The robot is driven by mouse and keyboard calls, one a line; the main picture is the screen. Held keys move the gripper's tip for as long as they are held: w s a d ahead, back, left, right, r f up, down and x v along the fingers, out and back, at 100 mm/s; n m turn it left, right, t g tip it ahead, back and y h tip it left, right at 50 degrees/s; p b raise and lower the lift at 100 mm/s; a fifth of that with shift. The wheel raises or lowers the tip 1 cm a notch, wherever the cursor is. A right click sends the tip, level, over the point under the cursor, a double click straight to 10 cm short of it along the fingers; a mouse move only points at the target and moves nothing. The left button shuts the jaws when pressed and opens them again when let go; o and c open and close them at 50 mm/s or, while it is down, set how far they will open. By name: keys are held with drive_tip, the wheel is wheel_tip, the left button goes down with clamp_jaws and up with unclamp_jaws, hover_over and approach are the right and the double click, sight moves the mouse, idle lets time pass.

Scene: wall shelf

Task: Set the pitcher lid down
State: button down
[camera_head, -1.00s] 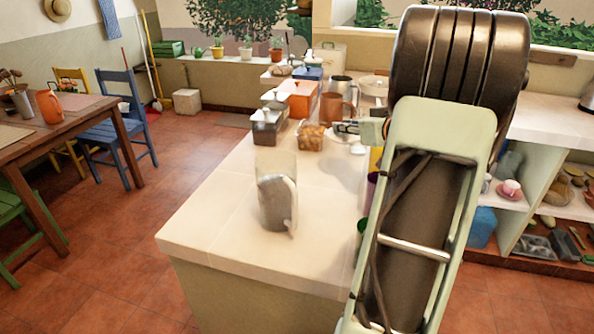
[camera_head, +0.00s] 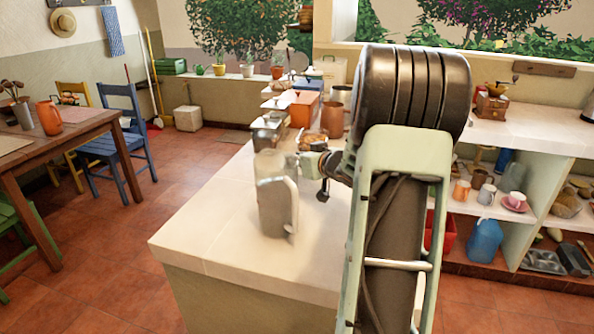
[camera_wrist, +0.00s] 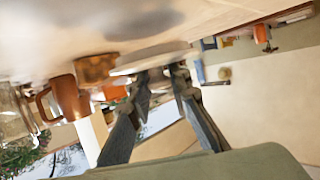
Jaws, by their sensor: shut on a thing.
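The pitcher lid looks like a pale, thin disc (camera_wrist: 152,58) in the wrist view. My gripper (camera_wrist: 160,75) is shut on its edge. The lid is close to the pale counter surface, with a dark shadow beside it; I cannot tell whether they touch. In the head view, the lid is not clearly visible, and my forearm covers much of that area. A clear, greyish pitcher with a handle (camera_head: 273,200) stands upright on the counter, left of my wrist. Part of it shows at the left edge of the wrist view.
The pale counter (camera_head: 220,225) is bare around the pitcher's front and left. Shelves (camera_head: 515,225) with crockery stand at right.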

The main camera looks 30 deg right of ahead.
sight(299, 168)
drive_tip(key=shift+d+f, duration=0.1)
drive_tip(key=shift+f, duration=1.25)
drive_tip(key=shift+f+b, duration=0.15)
drive_tip(key=shift+b, duration=0.15)
drive_tip(key=c, duration=1.8)
unclamp_jaws()
drive_tip(key=shift+r, duration=0.2)
drive_tip(key=p+v, duration=0.2)
drive_tip(key=v, duration=1)
